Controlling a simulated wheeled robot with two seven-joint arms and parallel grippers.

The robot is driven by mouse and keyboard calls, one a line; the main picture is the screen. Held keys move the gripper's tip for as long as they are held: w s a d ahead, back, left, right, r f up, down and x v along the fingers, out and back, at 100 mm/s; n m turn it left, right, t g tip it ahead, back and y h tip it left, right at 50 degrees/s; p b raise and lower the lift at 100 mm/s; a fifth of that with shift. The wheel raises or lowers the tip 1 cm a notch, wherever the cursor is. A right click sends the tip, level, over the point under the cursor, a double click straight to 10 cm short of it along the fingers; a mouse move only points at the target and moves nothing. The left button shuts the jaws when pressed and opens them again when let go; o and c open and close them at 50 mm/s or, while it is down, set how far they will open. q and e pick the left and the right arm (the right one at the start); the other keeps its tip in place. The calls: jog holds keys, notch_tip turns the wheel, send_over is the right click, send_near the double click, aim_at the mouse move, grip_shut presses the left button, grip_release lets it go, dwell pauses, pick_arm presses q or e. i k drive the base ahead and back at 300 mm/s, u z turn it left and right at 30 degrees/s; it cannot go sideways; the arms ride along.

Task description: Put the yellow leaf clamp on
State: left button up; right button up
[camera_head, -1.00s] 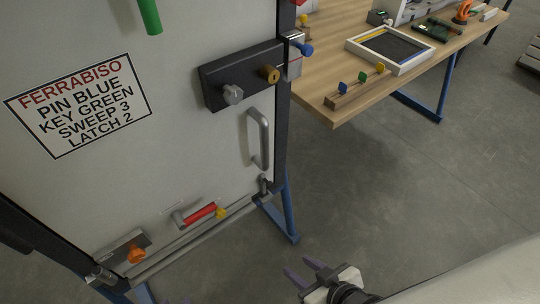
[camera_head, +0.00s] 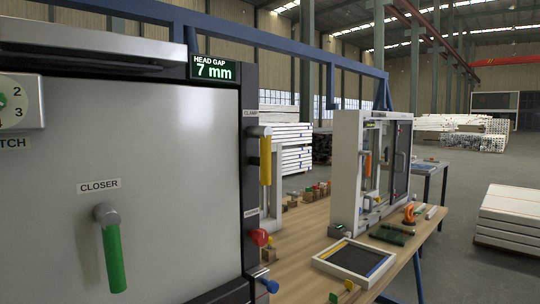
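The yellow leaf clamp (camera_head: 265,161) is on the dark frame post at the right edge of the grey door leaf (camera_head: 165,170), under a label that reads CLAMP. Its yellow handle hangs straight down from a grey pivot. Whether it presses on the leaf cannot be told from this angle. A green display (camera_head: 214,69) above reads HEAD GAP 7 mm. Neither of my grippers is in view.
A green-handled closer lever (camera_head: 113,255) hangs on the leaf. A red knob (camera_head: 260,237) and blue pin (camera_head: 268,285) sit below the clamp. Right of the post, a wooden table (camera_head: 300,240) holds a white-framed unit (camera_head: 345,175) and a tray (camera_head: 322,263).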

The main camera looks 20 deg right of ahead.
aim_at(265, 133)
jog(key=u, duration=2.05)
jog(key=k, duration=0.85)
jog(key=z, duration=1.55)
jog(key=i, duration=0.5)
